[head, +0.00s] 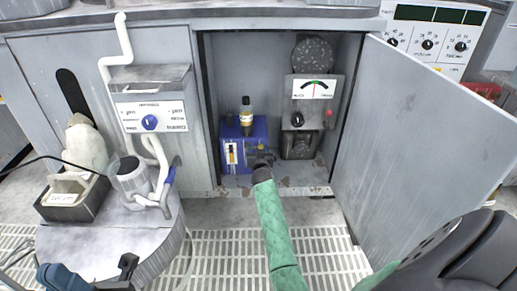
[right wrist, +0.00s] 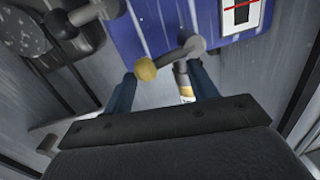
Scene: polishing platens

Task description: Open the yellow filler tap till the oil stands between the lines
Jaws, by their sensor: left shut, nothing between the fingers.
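The yellow filler tap shows in the right wrist view as a grey lever with a round yellow knob (right wrist: 146,69), on the blue tank (right wrist: 150,25). The tank (head: 248,135) stands low in the open cabinet. Its sight gauge (head: 231,154) is a white plate; a red line on it shows in the right wrist view (right wrist: 241,14), but the oil level is too small to read. My right gripper (head: 263,158) is at the tank's front; its blue fingers (right wrist: 163,88) are apart, on either side of the knob, with no clear contact. My left gripper (head: 52,277) is shut, low at left.
A bottle (head: 246,113) stands on the tank. A grey unit with a dial (head: 313,89) is right of it. The cabinet door (head: 415,140) hangs open at right. A round table (head: 130,235) with a jug (head: 130,180) and a tray (head: 72,207) is at left.

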